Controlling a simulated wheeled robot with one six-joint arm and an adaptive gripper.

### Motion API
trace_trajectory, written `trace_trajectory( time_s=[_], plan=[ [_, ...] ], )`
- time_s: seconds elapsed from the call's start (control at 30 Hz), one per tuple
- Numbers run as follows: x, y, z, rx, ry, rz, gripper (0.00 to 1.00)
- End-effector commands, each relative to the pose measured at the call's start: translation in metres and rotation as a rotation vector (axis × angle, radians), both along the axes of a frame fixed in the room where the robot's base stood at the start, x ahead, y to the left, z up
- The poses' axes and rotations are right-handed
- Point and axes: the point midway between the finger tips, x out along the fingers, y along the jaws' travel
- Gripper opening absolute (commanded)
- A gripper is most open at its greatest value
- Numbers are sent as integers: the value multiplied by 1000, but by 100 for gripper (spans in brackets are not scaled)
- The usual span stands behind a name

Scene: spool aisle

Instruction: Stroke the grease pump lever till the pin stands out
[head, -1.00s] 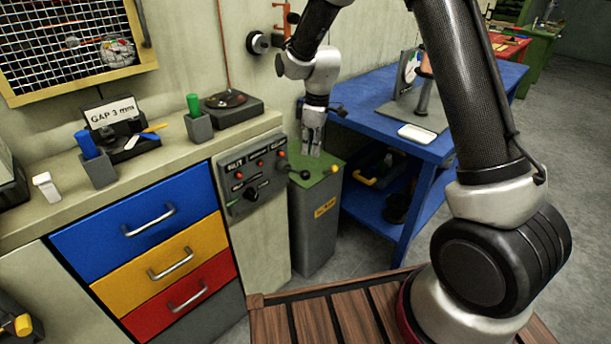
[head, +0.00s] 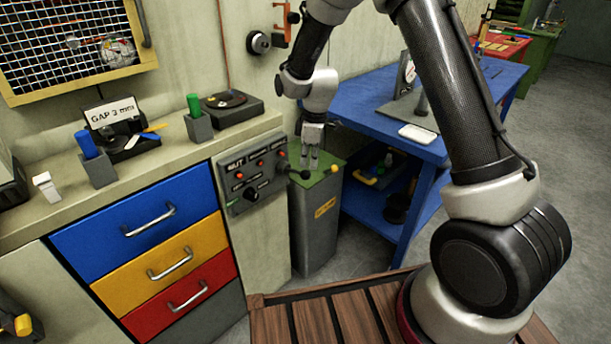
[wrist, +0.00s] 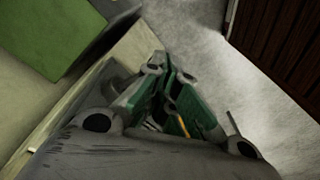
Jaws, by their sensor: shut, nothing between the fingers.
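The grease pump appears to be the narrow grey cabinet (head: 316,235) with a green top (head: 325,178) and a yellow label, beside the bench. A short dark rod at its top has a black ball (head: 305,175) at the left and a yellow ball (head: 335,169) at the right; I cannot tell which is the lever's end. My gripper (head: 309,165) points down just above the black ball, shut and empty; contact cannot be told. In the wrist view, the shut fingers (wrist: 165,95) fill the middle, with no lever visible between them. I cannot make out the pin.
A control panel (head: 237,195) with red buttons and a black knob is left of the pump. Coloured drawers (head: 135,225) stand further left. A blue table (head: 455,95) stands right behind the pump. Grey floor (head: 555,140) is open at the right. A wooden deck (head: 290,325) is in front.

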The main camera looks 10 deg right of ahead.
Motion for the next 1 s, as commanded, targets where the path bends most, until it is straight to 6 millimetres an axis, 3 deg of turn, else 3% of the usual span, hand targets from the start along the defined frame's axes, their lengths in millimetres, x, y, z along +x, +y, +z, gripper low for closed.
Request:
trace_trajectory(
  time_s=[0.23, 0.77, 1.0],
  plan=[
    [1, 2, -20, 0, 0, 1, 0],
    [1, 2, -26, -1, 0, 1, 0],
    [0, 2, -51, -1, 3, -1, 0]
  ],
)
